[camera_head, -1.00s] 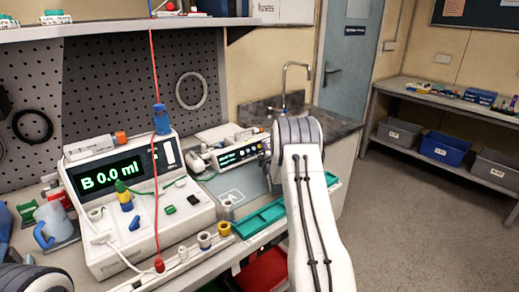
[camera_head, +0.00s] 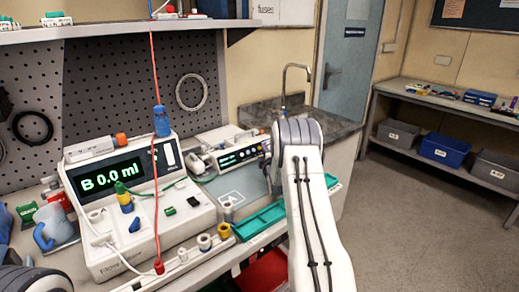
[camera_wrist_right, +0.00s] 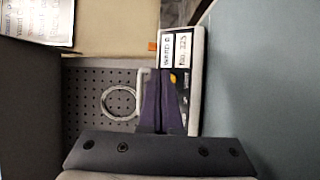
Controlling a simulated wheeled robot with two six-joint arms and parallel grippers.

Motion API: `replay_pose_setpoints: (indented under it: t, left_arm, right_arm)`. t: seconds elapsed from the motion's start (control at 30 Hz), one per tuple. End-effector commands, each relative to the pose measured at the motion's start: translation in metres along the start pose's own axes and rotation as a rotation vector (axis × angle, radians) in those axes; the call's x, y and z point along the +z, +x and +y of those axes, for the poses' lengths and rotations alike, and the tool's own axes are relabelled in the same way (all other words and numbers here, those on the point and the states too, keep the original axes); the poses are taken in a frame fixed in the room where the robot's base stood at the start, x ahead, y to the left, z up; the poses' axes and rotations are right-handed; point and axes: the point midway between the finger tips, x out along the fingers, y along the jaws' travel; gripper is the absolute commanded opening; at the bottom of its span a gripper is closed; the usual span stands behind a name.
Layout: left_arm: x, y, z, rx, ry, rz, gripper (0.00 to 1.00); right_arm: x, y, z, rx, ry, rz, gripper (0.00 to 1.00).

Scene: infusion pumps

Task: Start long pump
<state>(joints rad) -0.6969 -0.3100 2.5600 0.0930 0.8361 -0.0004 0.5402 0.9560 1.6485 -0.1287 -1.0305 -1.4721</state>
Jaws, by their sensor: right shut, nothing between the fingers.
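The long, low pump (camera_head: 240,155) lies at the back right of the bench, with a lit dark display on its front. My right arm covers its right end. My right gripper (camera_head: 273,178) is at that end and mostly hidden by its own wrist. In the right wrist view, the purple fingers (camera_wrist_right: 161,82) are together with nothing between them. My left gripper is out of view; only part of that arm shows at lower left.
A large white pump (camera_head: 185,215) showing "B 0.0 ml" stands at left, with a red line (camera_head: 155,80) hanging before it. A green tray (camera_head: 262,222) lies at the bench's front edge. A blue mug (camera_head: 53,228) stands at far left. A sink tap (camera_head: 286,80) rises behind.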

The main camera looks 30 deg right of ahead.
Motion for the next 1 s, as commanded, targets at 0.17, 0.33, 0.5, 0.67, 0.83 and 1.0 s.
replay_pose_setpoints:
  t: [0.17, 0.33, 0.5, 0.67, 0.83, 1.0]
  left_arm:
    - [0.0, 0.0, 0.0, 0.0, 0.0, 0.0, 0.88]
    - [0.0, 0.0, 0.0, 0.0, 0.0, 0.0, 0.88]
    - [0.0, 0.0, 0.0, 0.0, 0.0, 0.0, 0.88]
    - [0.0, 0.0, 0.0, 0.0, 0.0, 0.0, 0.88]
    - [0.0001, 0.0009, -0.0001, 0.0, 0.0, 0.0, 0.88]
    - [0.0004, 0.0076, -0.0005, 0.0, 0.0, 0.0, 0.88]
  right_arm:
    - [0.0, 0.0, 0.0, 0.0, 0.0, 0.0, 0.0]
    - [0.0, 0.0, 0.0, 0.0, 0.0, 0.0, 0.0]
    - [0.0, 0.0, 0.0, 0.0, 0.0, 0.0, 0.0]
    - [0.0, 0.0, 0.0, 0.0, 0.0, 0.0, 0.0]
    - [-0.0002, 0.0003, -0.0005, 0.0, 0.0, 0.0, 0.0]
    - [-0.0021, 0.0035, -0.0034, 0.002, 0.0, 0.001, 0.0]
